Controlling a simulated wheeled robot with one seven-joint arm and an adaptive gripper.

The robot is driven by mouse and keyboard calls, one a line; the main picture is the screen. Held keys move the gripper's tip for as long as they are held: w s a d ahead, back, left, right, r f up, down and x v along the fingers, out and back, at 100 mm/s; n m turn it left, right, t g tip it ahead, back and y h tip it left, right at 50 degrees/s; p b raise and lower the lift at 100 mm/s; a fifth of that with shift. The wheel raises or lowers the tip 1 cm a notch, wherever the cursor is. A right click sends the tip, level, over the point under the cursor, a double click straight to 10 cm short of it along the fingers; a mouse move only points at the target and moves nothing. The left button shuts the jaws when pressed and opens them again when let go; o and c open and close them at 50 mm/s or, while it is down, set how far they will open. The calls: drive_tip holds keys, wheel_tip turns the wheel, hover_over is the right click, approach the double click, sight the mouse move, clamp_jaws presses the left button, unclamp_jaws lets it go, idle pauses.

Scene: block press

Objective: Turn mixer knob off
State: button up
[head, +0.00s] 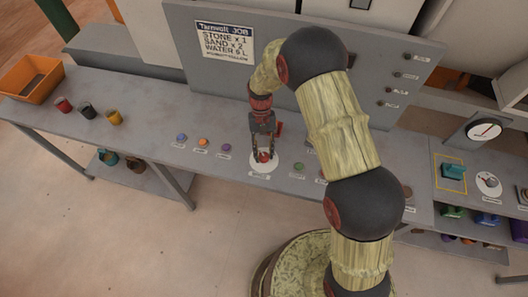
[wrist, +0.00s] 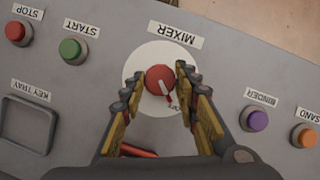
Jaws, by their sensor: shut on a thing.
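The mixer knob (wrist: 160,79) is round and red with a pale pointer line, and it sits in the middle of a white dial disc (wrist: 134,61). The label MIXER (wrist: 172,32) appears upside down beside it in the wrist view. The pointer runs toward the lower right in that view, near small lettering partly covered by a finger. My gripper (wrist: 158,80) is shut on the knob, with one finger on each side. In the head view, my gripper (head: 264,156) reaches down to the red knob (head: 264,157) on the white disc (head: 257,168).
A green START button (wrist: 73,51) and red STOP button (wrist: 18,32) lie to one side in the wrist view. A purple BINDER button (wrist: 255,118) and orange SAND button (wrist: 304,136) lie on the other. The key tray (wrist: 26,124) is at left. A job sign (head: 225,41) stands behind.

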idle(0.4)
drive_tip(key=o, duration=1.1)
drive_tip(key=v, duration=1.2)
drive_tip(key=shift+a, duration=0.15)
drive_tip(key=shift+n, duration=0.3)
